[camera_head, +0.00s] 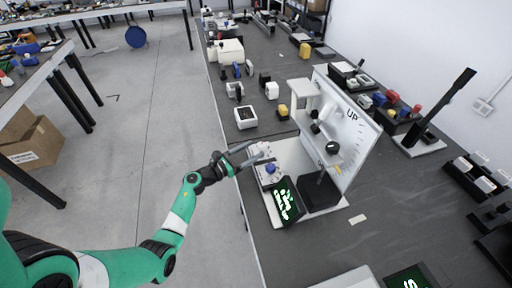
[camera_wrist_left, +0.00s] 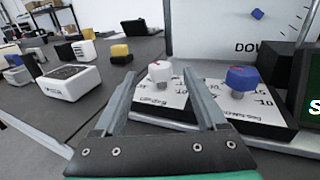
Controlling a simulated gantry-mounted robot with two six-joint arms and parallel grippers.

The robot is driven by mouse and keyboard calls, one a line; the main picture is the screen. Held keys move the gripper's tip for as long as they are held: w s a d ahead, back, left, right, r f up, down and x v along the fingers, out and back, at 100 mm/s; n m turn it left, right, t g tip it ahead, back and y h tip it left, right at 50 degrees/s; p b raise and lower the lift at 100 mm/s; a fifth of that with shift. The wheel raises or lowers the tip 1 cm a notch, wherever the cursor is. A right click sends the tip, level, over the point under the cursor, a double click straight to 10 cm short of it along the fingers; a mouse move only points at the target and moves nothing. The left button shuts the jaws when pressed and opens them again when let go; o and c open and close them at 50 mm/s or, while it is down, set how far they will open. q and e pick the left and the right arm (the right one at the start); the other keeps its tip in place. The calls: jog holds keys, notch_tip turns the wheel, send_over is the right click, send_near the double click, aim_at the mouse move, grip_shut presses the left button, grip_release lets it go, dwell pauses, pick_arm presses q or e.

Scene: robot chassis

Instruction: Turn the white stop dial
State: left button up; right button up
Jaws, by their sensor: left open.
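The white dial (camera_wrist_left: 160,71), with a small red mark on top, stands on a white labelled plate (camera_wrist_left: 160,97) in the left wrist view. In the head view the white dial is small and partly hard to make out by my fingers. My left gripper (camera_head: 249,154) is open. In the left wrist view its two fingers reach toward the white dial, which appears between the fingertips. I see no contact with the dial. A blue dial (camera_wrist_left: 242,78) stands just right of the right finger; it also shows in the head view (camera_head: 271,169). My right gripper is not in view.
An upright white panel (camera_head: 349,125) marked "UP" stands behind the dials. A white box (camera_head: 246,118) and several small blocks are on the dark table further back.

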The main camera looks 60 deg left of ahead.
pick_arm(q)
jog(key=p+v, duration=0.1)
jog(key=v, duration=0.8)
jog(key=shift+p, duration=0.4)
jog(key=shift+d, duration=0.1)
